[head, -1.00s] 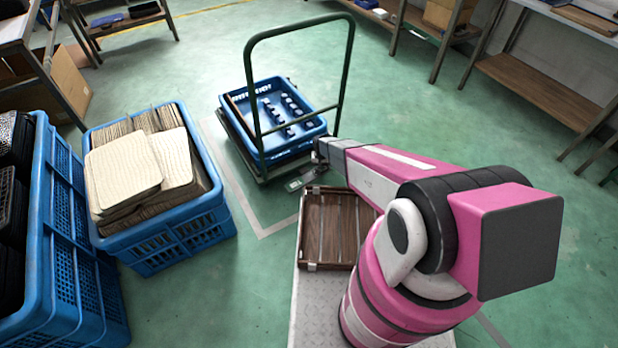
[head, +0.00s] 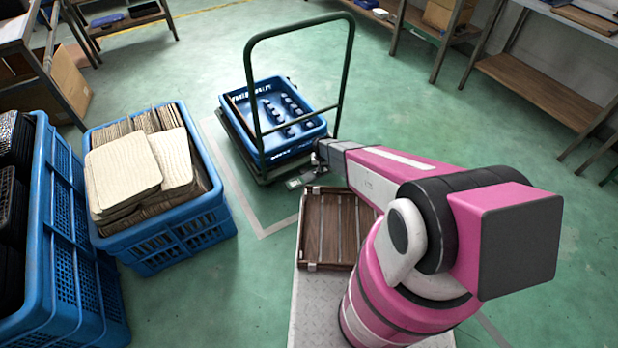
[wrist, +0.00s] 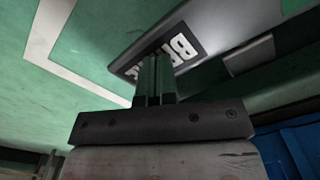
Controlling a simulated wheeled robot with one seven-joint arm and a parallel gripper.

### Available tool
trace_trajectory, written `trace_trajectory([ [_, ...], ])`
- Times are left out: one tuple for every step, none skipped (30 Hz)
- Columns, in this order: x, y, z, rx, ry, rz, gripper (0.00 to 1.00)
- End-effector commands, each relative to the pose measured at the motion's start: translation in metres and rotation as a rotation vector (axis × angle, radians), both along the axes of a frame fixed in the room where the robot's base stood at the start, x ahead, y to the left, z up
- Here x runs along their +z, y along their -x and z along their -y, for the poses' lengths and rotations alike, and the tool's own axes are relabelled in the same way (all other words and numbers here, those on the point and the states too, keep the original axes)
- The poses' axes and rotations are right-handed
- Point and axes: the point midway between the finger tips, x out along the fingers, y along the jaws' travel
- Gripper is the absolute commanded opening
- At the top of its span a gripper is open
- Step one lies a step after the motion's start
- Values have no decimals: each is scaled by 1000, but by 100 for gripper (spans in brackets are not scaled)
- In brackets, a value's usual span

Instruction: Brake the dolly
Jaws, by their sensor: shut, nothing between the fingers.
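The dolly stands on the green floor, with a dark green push handle (head: 252,98) rising over its deck. A grey brake pedal plate (head: 299,181) sits low at its near end, close to my gripper. In the wrist view a dark label on the pedal (wrist: 207,22) shows white letters starting "BR", partly covered by my fingers. My gripper (head: 316,160) is shut and empty. In the wrist view its two fingers (wrist: 155,70) are together, with the tips over the label. I cannot tell whether they touch the pedal.
A blue tray (head: 291,151) with dark parts rests on the dolly. A brown slatted tray (head: 307,235) lies on my base. Blue crates, one with stacked tan pads (head: 125,167), stand at left. Shelves (head: 540,92) line the back right. Floor around the dolly is mostly clear.

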Motion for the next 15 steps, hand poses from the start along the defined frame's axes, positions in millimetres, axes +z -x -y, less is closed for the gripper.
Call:
trace_trajectory([
  [-1, 0, 0, 0, 0, 0, 0],
  [-1, 0, 0, 0, 0, 0, 0],
  [-2, 0, 0, 0, 0, 0, 0],
  [-2, 0, 0, 0, 0, 0, 0],
  [-3, 0, 0, 0, 0, 0, 0],
  [-3, 0, 0, 0, 0, 0, 0],
  [-4, 0, 0, 0, 0, 0, 0],
  [-4, 0, 0, 0, 0, 0, 0],
  [-4, 0, 0, 0, 0, 0, 0],
  [-4, 0, 0, 0, 0, 0, 0],
  [-3, 0, 0, 0, 0, 0, 0],
  [-3, 0, 0, 0, 0, 0, 0],
  [-2, 0, 0, 0, 0, 0, 0],
  [-1, 0, 0, 0, 0, 0, 0],
  [1, 0, 0, 0, 0, 0, 0],
])
